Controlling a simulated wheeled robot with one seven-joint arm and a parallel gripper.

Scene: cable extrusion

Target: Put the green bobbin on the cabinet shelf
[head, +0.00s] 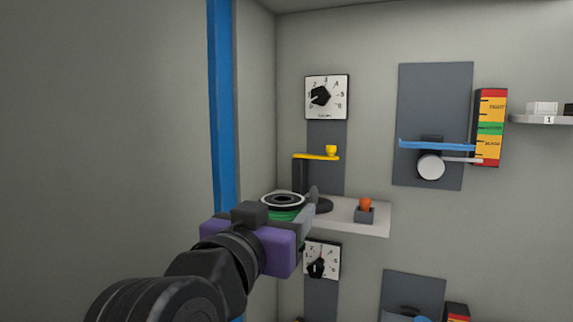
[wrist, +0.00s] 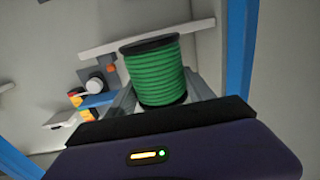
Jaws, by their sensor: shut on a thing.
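The green bobbin (wrist: 157,74) has black end flanges and green winding. In the wrist view it sits upright between the fingers of my gripper (wrist: 165,98), which is shut on it. In the head view my gripper (head: 285,218) holds the bobbin (head: 284,207) in front of a pale shelf (head: 350,216) on the wall. Its black top flange shows there, and most of the green is hidden by my gripper. I cannot tell whether the bobbin touches the shelf.
The pale shelf bears a dark stand with a yellow arm (head: 316,156) and an orange knob on a grey block (head: 365,211). A blue post (head: 221,110) stands at the left. Dials (head: 326,97) and a dark panel with a blue bar (head: 436,145) are on the wall. A small numbered shelf (head: 545,119) is at the far right.

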